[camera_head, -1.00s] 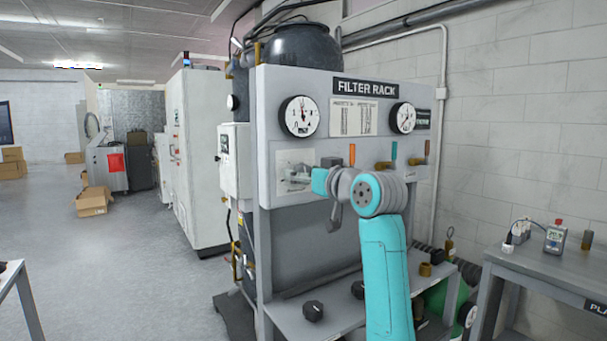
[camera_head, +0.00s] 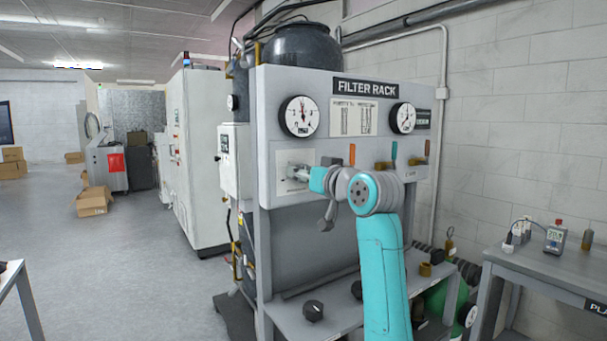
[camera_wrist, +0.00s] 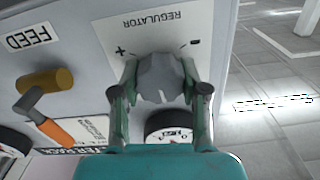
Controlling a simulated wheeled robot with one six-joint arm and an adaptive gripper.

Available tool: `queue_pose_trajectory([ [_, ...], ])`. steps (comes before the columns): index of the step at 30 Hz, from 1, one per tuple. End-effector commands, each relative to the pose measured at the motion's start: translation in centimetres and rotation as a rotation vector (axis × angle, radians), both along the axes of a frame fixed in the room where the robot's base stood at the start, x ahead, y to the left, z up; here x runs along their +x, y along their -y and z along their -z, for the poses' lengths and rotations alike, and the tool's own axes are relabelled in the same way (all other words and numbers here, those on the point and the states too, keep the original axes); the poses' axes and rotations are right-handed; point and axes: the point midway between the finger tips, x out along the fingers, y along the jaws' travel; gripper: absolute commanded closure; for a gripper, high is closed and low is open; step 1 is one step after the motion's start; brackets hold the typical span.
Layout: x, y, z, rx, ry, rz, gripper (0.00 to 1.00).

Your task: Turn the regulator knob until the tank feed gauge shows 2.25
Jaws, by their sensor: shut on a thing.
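The regulator knob is a grey faceted knob (camera_wrist: 162,78) on a white plate marked REGULATOR (camera_wrist: 150,25), with plus and minus signs. A white mark shows on the knob's face. A round gauge (camera_head: 300,116) is above the plate at the panel's left, its needle near upright. A second gauge (camera_head: 403,118) is at the panel's right. I cannot read either gauge's numbers or tell which is the tank feed gauge.
Orange, teal and brown valve handles (camera_head: 352,155) stick out right of the knob. A shelf with a loose black knob (camera_head: 313,311) is below. A bench (camera_head: 540,275) with a meter stands at right. The floor at left (camera_head: 130,270) is mostly clear.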

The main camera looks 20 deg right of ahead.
Motion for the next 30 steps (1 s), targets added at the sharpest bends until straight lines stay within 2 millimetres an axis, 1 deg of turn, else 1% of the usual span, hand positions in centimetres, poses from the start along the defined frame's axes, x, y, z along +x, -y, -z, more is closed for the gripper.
queue_pose_trajectory([
  [3,0.02,0.03,0.02,0.112,-0.036,0.0,0.91],
  [9,0.03,0.07,0.03,0.265,-0.086,0.0,0.91],
  [14,0.04,0.08,0.04,0.314,-0.102,0.0,0.91],
  [22,0.04,0.09,0.04,0.317,-0.103,0.0,0.91],
  [23,0.04,0.09,0.04,0.317,-0.103,0.0,0.54],
  [24,0.04,0.09,0.04,0.317,-0.103,0.0,0.44],
  [26,0.04,0.09,0.04,0.316,-0.103,0.0,0.3],
  [30,0.04,0.08,0.04,0.316,-0.103,0.0,0.3],
])
